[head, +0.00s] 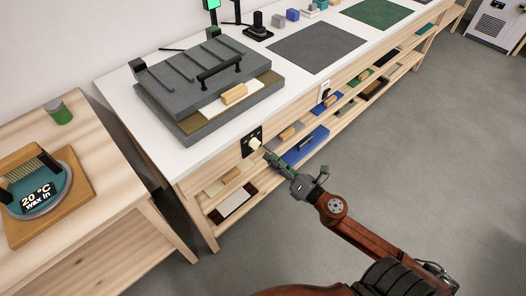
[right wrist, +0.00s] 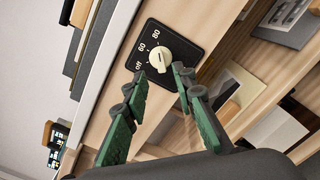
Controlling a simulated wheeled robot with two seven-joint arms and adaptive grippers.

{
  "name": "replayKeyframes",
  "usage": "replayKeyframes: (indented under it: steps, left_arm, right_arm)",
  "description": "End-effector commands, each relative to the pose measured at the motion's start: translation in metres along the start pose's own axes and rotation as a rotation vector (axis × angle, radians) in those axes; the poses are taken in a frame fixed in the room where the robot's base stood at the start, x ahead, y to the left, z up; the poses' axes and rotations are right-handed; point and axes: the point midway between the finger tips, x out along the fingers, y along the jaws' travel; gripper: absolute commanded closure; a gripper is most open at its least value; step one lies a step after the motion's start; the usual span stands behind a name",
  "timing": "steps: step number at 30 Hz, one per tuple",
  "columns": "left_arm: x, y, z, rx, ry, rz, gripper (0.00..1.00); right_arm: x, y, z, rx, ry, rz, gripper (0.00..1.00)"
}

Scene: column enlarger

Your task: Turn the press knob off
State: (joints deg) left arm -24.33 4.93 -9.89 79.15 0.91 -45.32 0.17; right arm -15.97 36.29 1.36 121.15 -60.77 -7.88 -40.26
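The press knob (right wrist: 161,57) is cream and sits on a black dial plate (right wrist: 186,44) marked off, 60 and 80. I cannot clearly tell which mark it points to. In the head view the knob (head: 255,142) is on the bench's wooden front, below the grey press (head: 190,78). My right gripper (right wrist: 160,74) has its green fingers spread, one tip on each side just short of the knob. Nothing is held between them. In the head view the right gripper (head: 267,155) is close beside the knob. My left gripper is not in view.
Shelves under the bench hold a blue tray (head: 305,147) and several boards. A white socket (head: 325,91) is further along the bench front. A side table (head: 110,180) with a round wax pot (head: 38,190) stands at left.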

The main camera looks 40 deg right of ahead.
Motion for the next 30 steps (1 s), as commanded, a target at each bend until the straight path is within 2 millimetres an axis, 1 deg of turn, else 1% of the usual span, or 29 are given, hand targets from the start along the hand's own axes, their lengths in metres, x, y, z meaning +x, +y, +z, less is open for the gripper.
replayKeyframes:
  steps: [14, 22, 30]
  left_arm:
    - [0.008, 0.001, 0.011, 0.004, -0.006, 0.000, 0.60]
    - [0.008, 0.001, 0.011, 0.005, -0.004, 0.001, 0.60]
    - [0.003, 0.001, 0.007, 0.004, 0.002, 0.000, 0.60]
  right_arm:
    - [0.038, -0.001, 0.000, 0.001, 0.000, 0.000, 0.75]
    - [0.058, -0.001, -0.001, 0.002, 0.001, 0.000, 0.75]
    - [0.062, 0.000, 0.000, 0.004, 0.000, -0.002, 0.75]
